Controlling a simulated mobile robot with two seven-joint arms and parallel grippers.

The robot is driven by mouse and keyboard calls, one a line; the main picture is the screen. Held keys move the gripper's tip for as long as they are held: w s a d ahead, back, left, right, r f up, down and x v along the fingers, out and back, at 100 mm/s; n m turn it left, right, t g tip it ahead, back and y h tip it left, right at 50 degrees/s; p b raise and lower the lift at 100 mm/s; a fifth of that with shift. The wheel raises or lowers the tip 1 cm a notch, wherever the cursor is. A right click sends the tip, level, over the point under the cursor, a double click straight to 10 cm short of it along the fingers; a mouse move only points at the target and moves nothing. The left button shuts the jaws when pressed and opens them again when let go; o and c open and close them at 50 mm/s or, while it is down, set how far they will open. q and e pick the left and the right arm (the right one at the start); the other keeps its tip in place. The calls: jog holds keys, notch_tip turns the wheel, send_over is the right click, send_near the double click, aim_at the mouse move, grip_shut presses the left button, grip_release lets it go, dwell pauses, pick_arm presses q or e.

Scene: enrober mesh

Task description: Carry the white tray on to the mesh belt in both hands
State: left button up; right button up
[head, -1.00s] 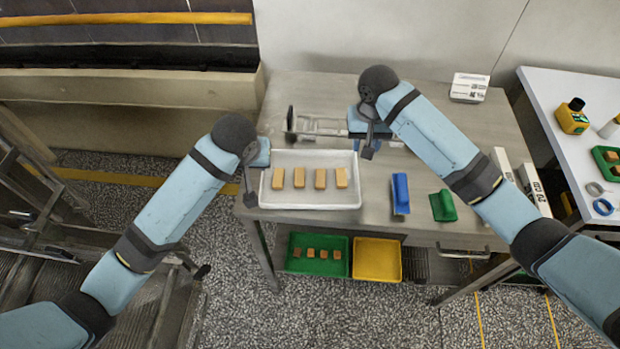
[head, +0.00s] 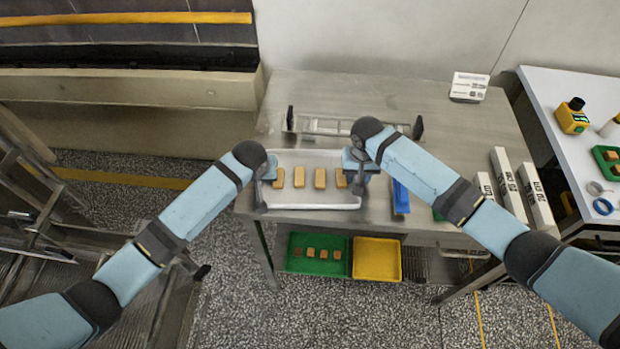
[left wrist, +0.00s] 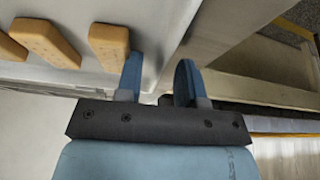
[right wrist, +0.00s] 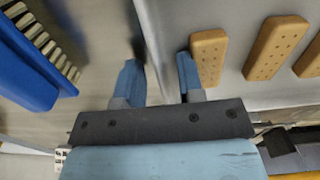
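The white tray (head: 312,201) lies flat on the steel table and holds a row of several tan biscuits (head: 320,178). My left gripper (head: 266,183) is at the tray's left edge. In the left wrist view its fingers (left wrist: 158,82) are apart, one on each side of the tray wall. My right gripper (head: 359,176) is at the right edge. In the right wrist view its fingers (right wrist: 158,82) are also apart on either side of the wall, the inner one close to a biscuit (right wrist: 208,56). I cannot pick out the mesh belt with certainty.
A metal rack (head: 345,127) stands just behind the tray. A blue brush (head: 400,197) is right of it, beside my right arm. White boxes (head: 507,185) stand at the table's right. Green (head: 300,268) and yellow (head: 377,262) trays sit on the lower shelf. Slatted metalwork (head: 40,235) is at left.

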pick_arm(q)
grip_shut()
pick_arm(e)
grip_shut()
pick_arm(q)
jog(key=shift+r, duration=0.1)
pick_arm(e)
jog(key=shift+r, duration=0.1)
